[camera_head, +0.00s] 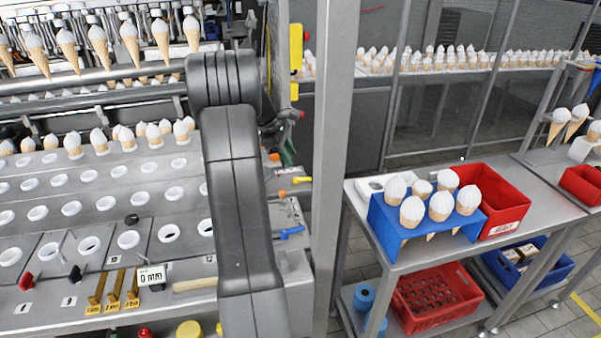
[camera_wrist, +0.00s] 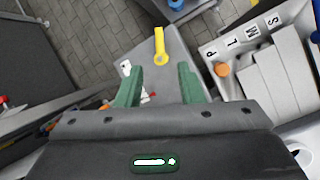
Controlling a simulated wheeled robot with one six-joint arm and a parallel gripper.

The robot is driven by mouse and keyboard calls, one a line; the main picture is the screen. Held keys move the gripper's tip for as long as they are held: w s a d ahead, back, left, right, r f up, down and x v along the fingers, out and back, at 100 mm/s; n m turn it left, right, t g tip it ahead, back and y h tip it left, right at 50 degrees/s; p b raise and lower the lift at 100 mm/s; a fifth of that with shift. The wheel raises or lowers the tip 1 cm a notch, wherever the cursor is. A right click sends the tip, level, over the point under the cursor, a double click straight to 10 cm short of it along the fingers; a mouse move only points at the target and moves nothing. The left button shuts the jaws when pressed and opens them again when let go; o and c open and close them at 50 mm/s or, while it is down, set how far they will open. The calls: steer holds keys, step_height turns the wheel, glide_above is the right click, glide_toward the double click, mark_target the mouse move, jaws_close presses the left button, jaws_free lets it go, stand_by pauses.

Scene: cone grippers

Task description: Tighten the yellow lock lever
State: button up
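The yellow lock lever (camera_wrist: 159,42) shows in the wrist view on a grey metal surface, with its round hub toward me and its handle pointing away. In the head view the yellow lever (camera_head: 302,180) sticks out from the right edge of the machine, just right of my arm. My gripper (camera_wrist: 161,74) has green fingers spread apart with nothing between them. The lever lies ahead of the fingertips, in line with the gap, and does not appear gripped. In the head view my gripper (camera_head: 287,148) is largely hidden behind my arm, just above the lever.
A blue lever (camera_head: 289,232) sits lower on the same machine edge. An orange knob (camera_wrist: 222,69) is right of my fingers. A grey post (camera_head: 335,150) stands close right of the machine. Beyond it is a table with a blue cone holder (camera_head: 385,222) and a red crate (camera_head: 505,200).

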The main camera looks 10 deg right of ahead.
mark_target(301, 179)
steer(key=p+x, duration=0.1)
steer(key=x, duration=0.8)
steer(key=shift+d+f, duration=0.1)
steer(key=shift+f, duration=0.15)
jaws_close()
